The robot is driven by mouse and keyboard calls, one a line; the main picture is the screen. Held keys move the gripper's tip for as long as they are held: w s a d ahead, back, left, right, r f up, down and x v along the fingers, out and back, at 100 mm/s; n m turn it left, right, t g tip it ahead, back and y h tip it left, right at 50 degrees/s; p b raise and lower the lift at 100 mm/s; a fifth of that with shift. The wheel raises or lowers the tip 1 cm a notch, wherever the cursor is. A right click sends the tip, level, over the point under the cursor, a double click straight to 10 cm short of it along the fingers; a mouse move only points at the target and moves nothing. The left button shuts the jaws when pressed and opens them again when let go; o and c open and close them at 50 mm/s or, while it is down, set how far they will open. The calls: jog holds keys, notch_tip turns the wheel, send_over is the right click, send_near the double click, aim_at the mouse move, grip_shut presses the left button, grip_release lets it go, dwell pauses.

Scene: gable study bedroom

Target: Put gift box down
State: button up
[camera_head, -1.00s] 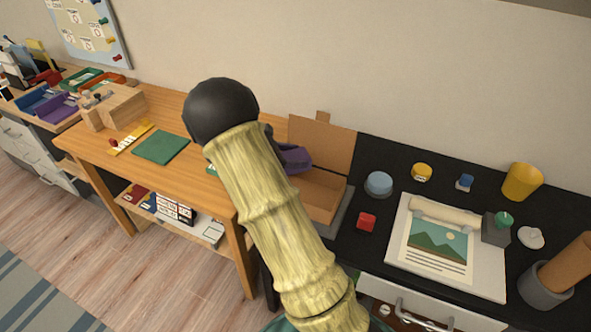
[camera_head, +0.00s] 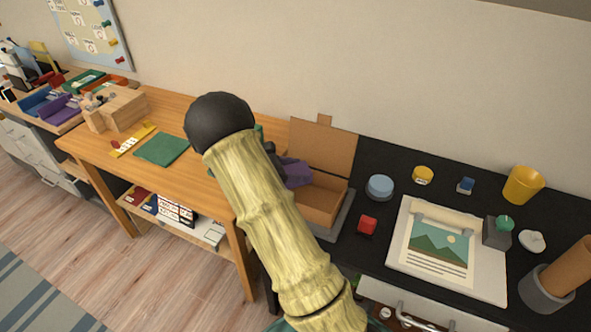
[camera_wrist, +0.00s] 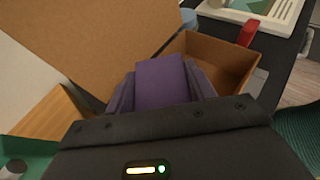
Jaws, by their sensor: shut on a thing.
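The gift box appears to be the purple block (camera_wrist: 162,82), held between the two fingers of my gripper (camera_wrist: 160,90) in the wrist view. In the head view the purple block (camera_head: 297,173) shows beside my arm, over the left part of an open cardboard box (camera_head: 322,205). The cardboard box (camera_wrist: 225,62) lies beneath and beyond my gripper in the wrist view, its lid flap standing up at the back. My gripper is shut on the purple block. My arm hides most of my gripper in the head view. Whether the block touches the box floor cannot be told.
The cardboard box stands on a grey mat (camera_head: 342,228) on the black counter (camera_head: 383,155). A red block (camera_head: 367,224), a blue-grey round tin (camera_head: 380,187) and a picture sheet (camera_head: 440,245) lie to its right. The wooden desk (camera_head: 190,185) is to the left.

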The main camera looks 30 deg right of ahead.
jog(key=shift+f, duration=0.15)
jog(key=o, duration=1.1)
jog(key=shift+c, duration=0.2)
jog(key=shift+r, duration=0.2)
jog(key=v, duration=1.2)
jog(key=shift+b, duration=0.35)
